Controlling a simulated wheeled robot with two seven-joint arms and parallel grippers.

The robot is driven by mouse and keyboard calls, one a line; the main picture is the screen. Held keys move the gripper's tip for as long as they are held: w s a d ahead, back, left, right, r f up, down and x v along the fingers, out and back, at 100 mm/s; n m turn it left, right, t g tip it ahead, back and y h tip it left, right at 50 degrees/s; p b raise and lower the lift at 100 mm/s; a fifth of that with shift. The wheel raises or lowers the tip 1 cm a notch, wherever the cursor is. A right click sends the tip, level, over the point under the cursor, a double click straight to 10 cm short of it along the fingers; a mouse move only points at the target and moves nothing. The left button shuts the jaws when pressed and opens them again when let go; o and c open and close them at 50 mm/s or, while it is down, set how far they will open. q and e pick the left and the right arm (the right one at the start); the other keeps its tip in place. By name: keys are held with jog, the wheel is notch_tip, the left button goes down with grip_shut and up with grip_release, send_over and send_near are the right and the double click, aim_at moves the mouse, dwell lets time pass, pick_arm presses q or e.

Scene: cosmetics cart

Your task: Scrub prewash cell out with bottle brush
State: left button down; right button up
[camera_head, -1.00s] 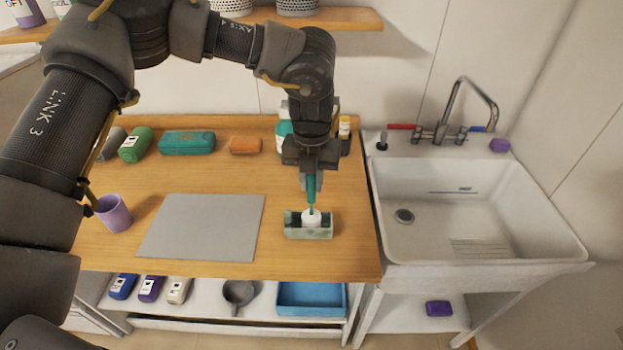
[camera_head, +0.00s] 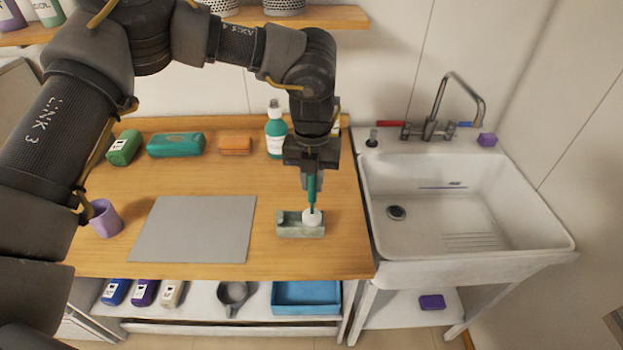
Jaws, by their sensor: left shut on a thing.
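My left gripper (camera_head: 311,176) is shut on the teal handle of the bottle brush (camera_head: 312,190) and points straight down. The brush is upright, and its white head (camera_head: 312,217) is at the right part of a small grey-green tray (camera_head: 290,230) on the wooden counter. The tray looks divided into cells, and the left part shows free. The head hides the right cell, so I cannot tell how deep it sits in it. No label for the prewash cell is readable. My right gripper is not in view.
A grey mat (camera_head: 195,228) and a purple cup (camera_head: 106,218) lie to the left. A teal-labelled bottle (camera_head: 276,133), an orange block (camera_head: 236,144) and a teal case (camera_head: 176,145) stand behind. The sink (camera_head: 455,210) is to the right.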

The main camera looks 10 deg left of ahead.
pick_arm(q)
jog(key=shift+s+a+f, duration=0.1)
jog(key=shift+s+a, duration=0.1)
jog(key=shift+a, duration=0.4)
jog(key=shift+s+a+f, duration=0.1)
jog(key=shift+s+a, duration=0.1)
jog(key=shift+a, duration=0.45)
